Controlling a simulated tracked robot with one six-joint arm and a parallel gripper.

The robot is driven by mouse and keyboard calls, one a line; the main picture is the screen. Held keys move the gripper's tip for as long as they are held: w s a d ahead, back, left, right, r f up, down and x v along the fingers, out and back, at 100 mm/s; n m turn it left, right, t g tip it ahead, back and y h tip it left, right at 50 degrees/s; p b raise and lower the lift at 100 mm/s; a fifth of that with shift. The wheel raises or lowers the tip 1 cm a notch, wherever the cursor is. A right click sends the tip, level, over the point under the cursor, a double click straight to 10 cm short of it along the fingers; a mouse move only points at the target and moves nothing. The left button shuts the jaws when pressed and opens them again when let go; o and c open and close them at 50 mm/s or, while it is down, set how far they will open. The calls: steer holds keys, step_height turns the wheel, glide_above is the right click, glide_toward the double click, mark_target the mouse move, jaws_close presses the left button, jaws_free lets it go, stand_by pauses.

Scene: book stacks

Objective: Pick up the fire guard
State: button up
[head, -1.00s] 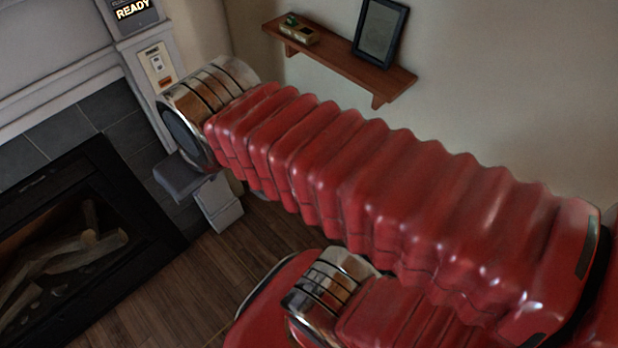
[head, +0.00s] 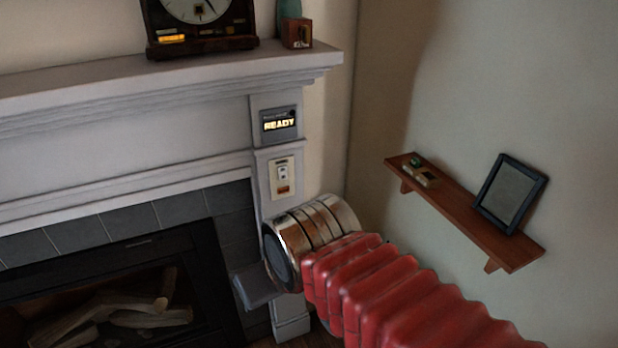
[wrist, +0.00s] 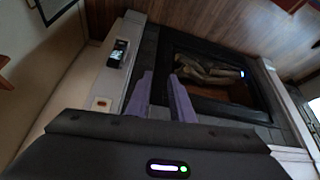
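I cannot make out a separate fire guard in either view. The fireplace (head: 165,300) has a black surround with pale logs inside, at lower left in the head view. It also shows in the wrist view (wrist: 215,95), tilted. My gripper (wrist: 160,88) shows in the wrist view as two purple-grey fingers, apart, with nothing seen between them. In the head view, my red ribbed arm ends in a chrome collar beside the fireplace's right pillar. A grey piece of my gripper (head: 256,288) shows past it; the rest is hidden.
A white mantel (head: 150,88) carries a dark clock (head: 200,22) and a small wooden box (head: 297,34). A lit READY panel (head: 279,123) and a switch plate (head: 283,178) are on the pillar. A wall shelf (head: 465,215) holds a picture frame (head: 510,193).

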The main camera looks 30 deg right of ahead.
steer(key=w+d+f+t+h, duration=0.1)
steer(key=w+d+f, duration=0.25)
steer(key=w, duration=0.45)
steer(key=w+d+f+t, duration=0.1)
steer(key=w+d+f, duration=0.1)
steer(key=w+d, duration=0.45)
steer(key=w+d+f+h, duration=0.2)
steer(key=w+d+f, duration=0.25)
steer(key=d, duration=0.25)
steer(key=w+d+f+h, duration=0.2)
steer(key=w+d+f, duration=0.1)
steer(key=d+f, duration=0.4)
steer(key=s+d+f+g+h, duration=0.1)
steer(key=s+d+f+h, duration=0.1)
steer(key=s+d+f, duration=0.5)
steer(key=d+f+h, duration=0.3)
steer(key=d+f, duration=0.3)
steer(key=d, duration=0.5)
steer(key=s+d+f+g+h, duration=0.2)
steer(key=s+f, duration=0.3)
steer(key=s, duration=0.3)
steer(key=s+d+f+g+h, duration=0.2)
steer(key=s+d+f, duration=0.3)
steer(key=s, duration=0.3)
steer(key=shift+s+f+n+g, duration=0.3)
steer(key=shift+s+f, duration=0.1)
steer(key=shift+f, duration=0.05)
